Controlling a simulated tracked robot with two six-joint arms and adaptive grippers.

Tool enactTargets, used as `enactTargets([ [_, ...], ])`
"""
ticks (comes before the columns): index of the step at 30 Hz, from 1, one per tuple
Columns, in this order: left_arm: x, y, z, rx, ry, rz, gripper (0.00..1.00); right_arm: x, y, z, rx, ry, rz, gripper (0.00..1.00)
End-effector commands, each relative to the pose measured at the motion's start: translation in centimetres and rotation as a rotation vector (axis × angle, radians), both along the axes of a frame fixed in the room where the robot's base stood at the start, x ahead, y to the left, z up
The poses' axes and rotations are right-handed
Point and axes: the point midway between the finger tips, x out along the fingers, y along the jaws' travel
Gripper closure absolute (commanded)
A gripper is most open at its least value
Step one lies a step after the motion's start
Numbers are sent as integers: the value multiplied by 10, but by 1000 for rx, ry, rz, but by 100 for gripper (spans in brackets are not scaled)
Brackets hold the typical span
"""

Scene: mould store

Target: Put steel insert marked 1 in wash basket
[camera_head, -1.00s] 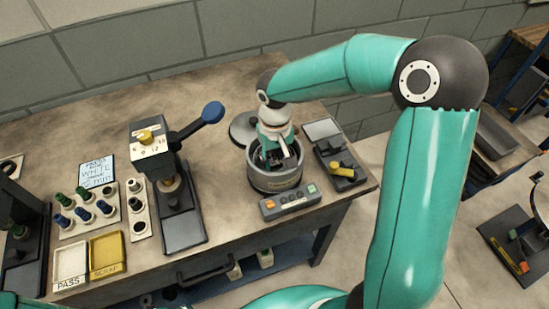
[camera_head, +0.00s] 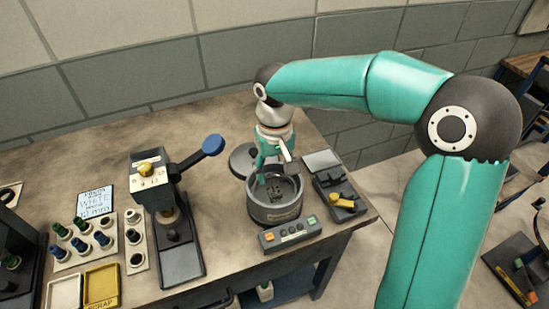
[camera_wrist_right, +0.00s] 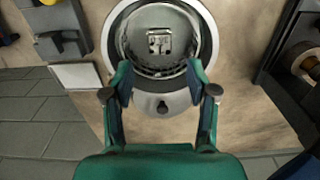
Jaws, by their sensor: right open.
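A round grey pot (camera_head: 277,212) stands near the right end of the bench; it also shows from above in the wrist view (camera_wrist_right: 207,40). A small pale metal piece (camera_wrist_right: 160,41) with dark marks lies inside it; I cannot read any number on it. I cannot tell whether the pot's inner part is the wash basket. My right gripper (camera_head: 271,168) is over the pot's back rim. In the wrist view its two fingers (camera_wrist_right: 158,78) are spread, with nothing between them. My left gripper is out of view.
A round lid (camera_head: 241,160) with a dark knob lies behind the pot. A button box (camera_head: 290,234) stands in front, a yellow-handled device (camera_head: 342,199) to the right. A lever press (camera_head: 178,240) and peg holders (camera_head: 72,251) stand left. Bare bench lies behind the press.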

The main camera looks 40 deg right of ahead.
Motion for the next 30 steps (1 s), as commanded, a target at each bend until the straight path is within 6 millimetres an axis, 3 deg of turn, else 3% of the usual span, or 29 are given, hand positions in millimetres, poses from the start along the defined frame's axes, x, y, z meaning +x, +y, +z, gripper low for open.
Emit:
enactTargets([
  [3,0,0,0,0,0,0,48,1,0,21,0,-3,1,42],
  [9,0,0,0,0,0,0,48,0,0,39,1,0,0,42],
  [30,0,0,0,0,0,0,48,0,0,40,0,1,0,42],
])
